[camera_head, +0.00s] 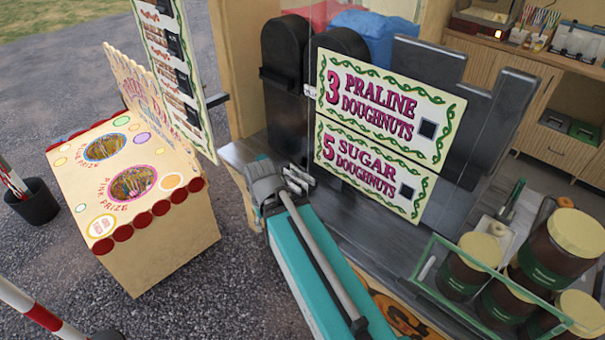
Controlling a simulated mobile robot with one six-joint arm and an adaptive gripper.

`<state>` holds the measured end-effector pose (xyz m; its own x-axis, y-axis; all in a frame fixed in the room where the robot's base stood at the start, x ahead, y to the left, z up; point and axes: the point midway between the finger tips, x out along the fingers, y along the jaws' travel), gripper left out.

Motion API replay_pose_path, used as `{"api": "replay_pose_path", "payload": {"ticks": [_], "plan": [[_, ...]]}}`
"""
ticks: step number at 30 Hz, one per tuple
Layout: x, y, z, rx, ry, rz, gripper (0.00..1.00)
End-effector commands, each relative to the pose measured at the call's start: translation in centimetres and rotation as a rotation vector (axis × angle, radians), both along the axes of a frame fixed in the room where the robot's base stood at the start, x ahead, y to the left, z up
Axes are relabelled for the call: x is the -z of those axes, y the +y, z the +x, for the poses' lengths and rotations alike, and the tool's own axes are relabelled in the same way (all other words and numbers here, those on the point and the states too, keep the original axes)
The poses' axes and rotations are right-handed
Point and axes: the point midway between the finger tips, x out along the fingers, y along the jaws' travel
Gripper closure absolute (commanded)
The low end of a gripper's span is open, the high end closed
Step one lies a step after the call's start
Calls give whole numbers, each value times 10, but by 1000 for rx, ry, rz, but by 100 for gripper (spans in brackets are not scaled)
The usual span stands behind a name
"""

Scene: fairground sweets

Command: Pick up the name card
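I cannot make out a name card for certain. A small white piece (428,268) shows at the left end of the green wire rack (408,285), too small to identify. Two larger printed signs hang upright at the counter: the praline doughnuts sign (385,105) above and the sugar doughnuts sign (365,172) below. They hide part of what stands behind them.
Brown jars (465,270) with cream lids stand at the lower right. A prize stand (160,260) and a dark bucket (35,203) are on the gravel at left, where the ground (225,300) is partly free.

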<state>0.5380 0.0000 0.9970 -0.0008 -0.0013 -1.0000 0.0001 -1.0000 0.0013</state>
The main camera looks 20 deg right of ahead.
Motion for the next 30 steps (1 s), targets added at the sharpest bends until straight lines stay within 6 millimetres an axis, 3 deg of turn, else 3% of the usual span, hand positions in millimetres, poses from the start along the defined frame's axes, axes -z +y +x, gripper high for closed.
{"api": "replay_pose_path", "payload": {"ticks": [5, 9, 14, 20, 30], "plan": [[0, 0, 0, 0, 0, 0, 43], [1, -1, 1, 7, -1, -6, 17], [9, -4, 11, 55, -13, -49, 14], [28, -23, 39, 219, -67, -184, 14], [53, -75, 114, 632, -343, -503, 14]]}}
